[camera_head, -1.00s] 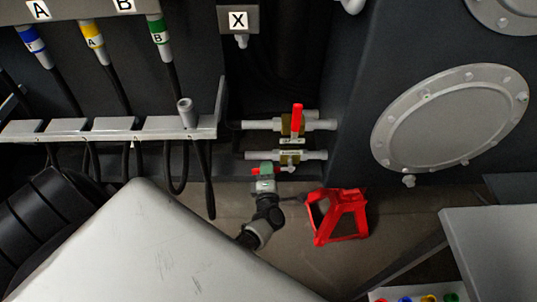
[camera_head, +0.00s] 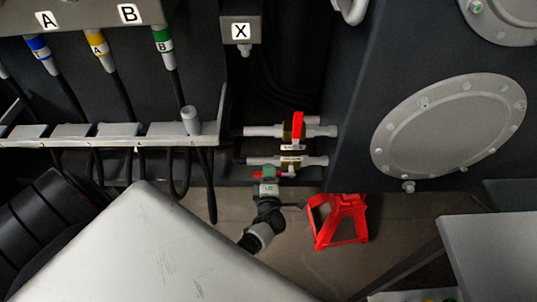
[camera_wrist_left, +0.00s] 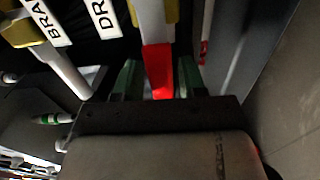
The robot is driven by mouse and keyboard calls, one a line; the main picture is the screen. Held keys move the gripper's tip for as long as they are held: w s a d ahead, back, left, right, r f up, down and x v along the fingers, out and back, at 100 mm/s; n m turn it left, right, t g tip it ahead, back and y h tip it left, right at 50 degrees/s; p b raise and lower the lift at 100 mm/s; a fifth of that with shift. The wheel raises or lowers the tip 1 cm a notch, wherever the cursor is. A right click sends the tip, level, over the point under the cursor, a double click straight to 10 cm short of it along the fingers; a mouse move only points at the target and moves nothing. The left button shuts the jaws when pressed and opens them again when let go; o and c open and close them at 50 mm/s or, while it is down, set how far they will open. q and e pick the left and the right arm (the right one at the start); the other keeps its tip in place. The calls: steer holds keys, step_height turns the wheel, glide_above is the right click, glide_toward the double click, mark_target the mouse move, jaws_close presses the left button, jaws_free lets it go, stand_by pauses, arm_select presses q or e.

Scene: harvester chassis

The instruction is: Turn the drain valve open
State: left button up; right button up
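Two valves sit one above the other on pale horizontal pipes in the head view. The upper valve (camera_head: 297,126) has an upright red handle. The lower valve's red handle (camera_head: 286,174) lies to the left, across my left gripper (camera_head: 268,174). In the left wrist view a red handle (camera_wrist_left: 158,72) stands between the green fingers of my left gripper (camera_wrist_left: 158,80). The fingers look apart, with narrow gaps beside the handle. A label starting "DR" (camera_wrist_left: 103,15) is next to it; its end is cut off. The right gripper is not in view.
A red stand (camera_head: 340,220) is on the floor right of my left wrist. Hoses with coloured bands (camera_head: 165,45) and a grey ledge (camera_head: 100,135) lie to the left. A dark wall with a round bolted cover (camera_head: 448,127) rises at the right.

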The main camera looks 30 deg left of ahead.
arm_select(q)
steer(key=shift+o, duration=0.6)
steer(key=p+v, duration=0.1)
steer(key=v, duration=0.9)
steer(key=shift+s+d, duration=0.25)
steer(key=shift+s, duration=0.1)
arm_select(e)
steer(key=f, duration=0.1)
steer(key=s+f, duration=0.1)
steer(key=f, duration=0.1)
